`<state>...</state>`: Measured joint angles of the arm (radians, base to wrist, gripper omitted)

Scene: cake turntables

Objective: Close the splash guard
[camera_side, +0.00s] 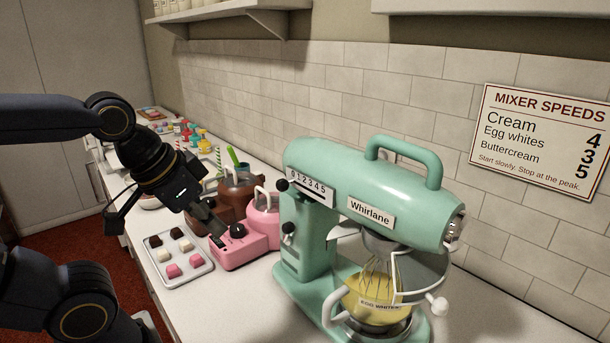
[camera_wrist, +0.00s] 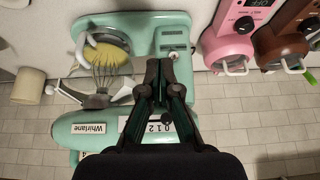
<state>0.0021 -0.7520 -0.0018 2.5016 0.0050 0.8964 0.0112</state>
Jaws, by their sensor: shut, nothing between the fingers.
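The mint-green mixer (camera_side: 368,185) labelled Whirlane stands on the counter, its whisk (camera_side: 376,280) down in a bowl of yellow mix (camera_side: 375,312). The splash guard (camera_side: 424,270) is a greyish curved shield with pale edges at the right of the bowl. The whisk shows uncovered on the guard's left side. A white knob (camera_side: 439,304) sits near the guard's lower right. My gripper (camera_side: 217,230) is shut and empty, left of the mixer, and appears over the pink machine. In the wrist view my gripper (camera_wrist: 164,66) overlaps the mixer body (camera_wrist: 100,130).
A pink melting machine (camera_side: 240,245) and a brown one (camera_side: 238,190) stand left of the mixer. A tray of sweets (camera_side: 178,258) lies left of them. A tiled wall (camera_side: 410,90) with a speeds sign (camera_side: 540,140) is behind.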

